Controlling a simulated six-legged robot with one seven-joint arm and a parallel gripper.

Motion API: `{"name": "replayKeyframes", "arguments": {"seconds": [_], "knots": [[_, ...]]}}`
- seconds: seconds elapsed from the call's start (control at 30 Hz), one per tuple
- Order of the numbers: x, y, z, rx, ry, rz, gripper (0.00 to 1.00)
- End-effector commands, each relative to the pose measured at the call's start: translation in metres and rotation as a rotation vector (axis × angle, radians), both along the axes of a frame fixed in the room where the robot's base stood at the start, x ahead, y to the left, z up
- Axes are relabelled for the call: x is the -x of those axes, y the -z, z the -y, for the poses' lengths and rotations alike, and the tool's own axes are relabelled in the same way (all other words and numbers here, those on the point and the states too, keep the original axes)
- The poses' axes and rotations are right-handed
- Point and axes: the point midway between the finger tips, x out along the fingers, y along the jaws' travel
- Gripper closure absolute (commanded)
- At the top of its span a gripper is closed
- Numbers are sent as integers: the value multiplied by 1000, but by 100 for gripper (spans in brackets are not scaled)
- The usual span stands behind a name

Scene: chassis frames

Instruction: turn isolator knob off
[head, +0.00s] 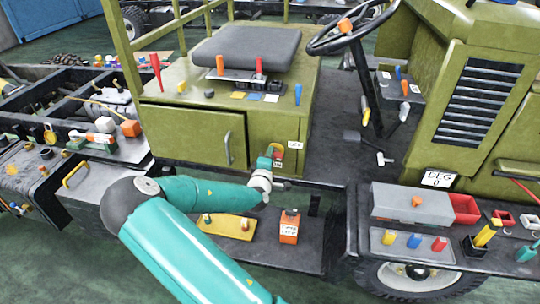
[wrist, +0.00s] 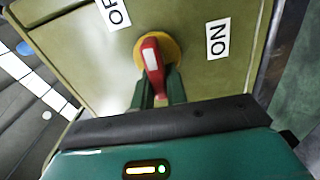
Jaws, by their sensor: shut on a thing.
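The isolator knob (wrist: 151,52) is a red handle with a white stripe, set on a round yellow plate (wrist: 173,52) on an olive panel. In the wrist view its handle points up, between the OFF label (wrist: 114,12) at the upper left, partly cut off, and the ON label (wrist: 218,38) at the right. My gripper (wrist: 154,88) is shut on the knob, with its dark green fingers at the handle's lower part. In the head view my gripper (head: 270,158) is at the right end of the olive seat box, and hides much of the knob.
A black seat (head: 246,46) and several coloured levers top the olive box (head: 190,130). A steering wheel (head: 345,30) stands to the right. Below my forearm a step holds a yellow tray (head: 226,226) and an orange block (head: 289,228). A grey toolbox (head: 410,203) is at the right.

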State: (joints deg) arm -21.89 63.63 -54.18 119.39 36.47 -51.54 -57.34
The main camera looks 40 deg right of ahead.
Motion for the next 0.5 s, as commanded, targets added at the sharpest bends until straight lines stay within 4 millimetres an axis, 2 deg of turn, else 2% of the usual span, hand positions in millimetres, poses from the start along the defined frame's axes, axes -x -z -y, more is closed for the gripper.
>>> {"name": "replayKeyframes", "arguments": {"seconds": [0.5], "knots": [[1, 1, 0, 33, 1, -45, 100]]}}
